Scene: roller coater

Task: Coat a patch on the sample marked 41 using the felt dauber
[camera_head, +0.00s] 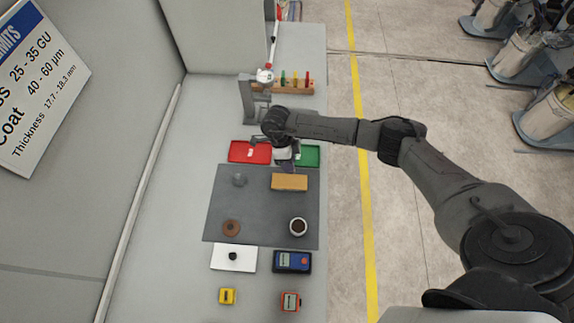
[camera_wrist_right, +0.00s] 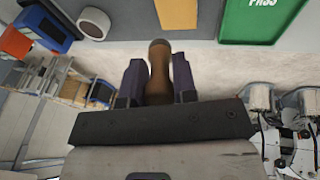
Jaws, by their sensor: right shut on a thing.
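My right gripper (camera_head: 286,160) is over the far edge of the grey mat, between the red and green trays. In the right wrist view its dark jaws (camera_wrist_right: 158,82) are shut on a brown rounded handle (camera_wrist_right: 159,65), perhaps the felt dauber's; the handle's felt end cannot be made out. A tan rectangular block (camera_head: 289,182) lies on the mat just in front of the gripper; it also shows in the wrist view (camera_wrist_right: 177,12). No mark 41 is readable, so I cannot tell which thing is that sample. A white cup with dark contents (camera_head: 298,227) stands on the mat. My left gripper is out of view.
The grey mat (camera_head: 262,205) also holds a brown disc (camera_head: 231,228) and a clear round item (camera_head: 239,180). Around it are a red tray (camera_head: 240,157), a green tray (camera_head: 310,162), a white plate (camera_head: 220,263), a blue device (camera_head: 292,262) and a rack (camera_head: 295,88). The mat's middle is clear.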

